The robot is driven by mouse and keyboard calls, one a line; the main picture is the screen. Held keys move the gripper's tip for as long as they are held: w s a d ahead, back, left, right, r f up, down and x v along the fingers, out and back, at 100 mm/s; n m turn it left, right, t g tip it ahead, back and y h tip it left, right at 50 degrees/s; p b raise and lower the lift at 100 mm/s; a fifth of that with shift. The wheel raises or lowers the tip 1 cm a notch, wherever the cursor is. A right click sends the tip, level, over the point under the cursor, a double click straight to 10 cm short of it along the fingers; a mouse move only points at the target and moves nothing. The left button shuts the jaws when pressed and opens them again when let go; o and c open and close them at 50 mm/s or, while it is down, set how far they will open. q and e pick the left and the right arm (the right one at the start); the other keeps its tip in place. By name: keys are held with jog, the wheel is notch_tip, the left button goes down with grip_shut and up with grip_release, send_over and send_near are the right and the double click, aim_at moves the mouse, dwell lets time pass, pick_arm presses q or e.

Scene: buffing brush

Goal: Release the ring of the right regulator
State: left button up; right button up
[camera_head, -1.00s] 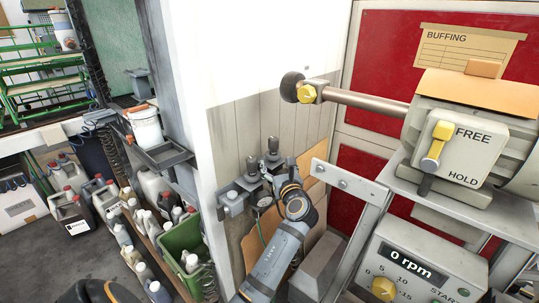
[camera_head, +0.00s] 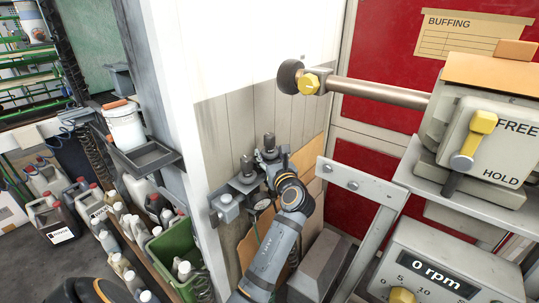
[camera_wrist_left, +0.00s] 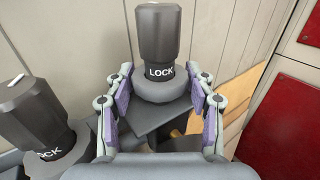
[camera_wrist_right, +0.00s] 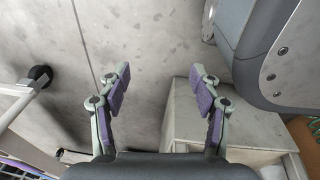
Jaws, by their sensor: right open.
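The right regulator (camera_head: 269,143) is a dark upright knob on a grey mount by the wall panel. In the left wrist view its knob (camera_wrist_left: 166,35) stands above a wider ring (camera_wrist_left: 163,84), with "LOCK" printed just above the ring. My left gripper (camera_head: 273,167) is at this regulator. In the left wrist view its fingers (camera_wrist_left: 160,83) are spread, one on each side of the ring, with narrow gaps. The left regulator (camera_wrist_left: 32,115) stands beside it, also marked "LOCK". My right gripper (camera_wrist_right: 158,88) is open and empty, over the floor.
A buffing machine (camera_head: 480,150) with a FREE/HOLD lever and a shaft stands on the right. A control box (camera_head: 440,262) reading "0 rpm" sits below it. A grey frame post (camera_head: 375,215) is close right of my left arm. A green crate (camera_head: 176,255) and several bottles are left.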

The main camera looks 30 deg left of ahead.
pick_arm(q)
grip_shut()
jog(key=shift+r, duration=0.1)
jog(key=r+p, duration=0.1)
jog(key=p, duration=0.3)
jog(key=shift+r, duration=0.4)
pick_arm(e)
jog(key=s, duration=0.7)
pick_arm(q)
jog(key=o, duration=0.5)
grip_release()
jog(key=shift+o, duration=0.2)
pick_arm(e)
jog(key=shift+r, duration=0.1)
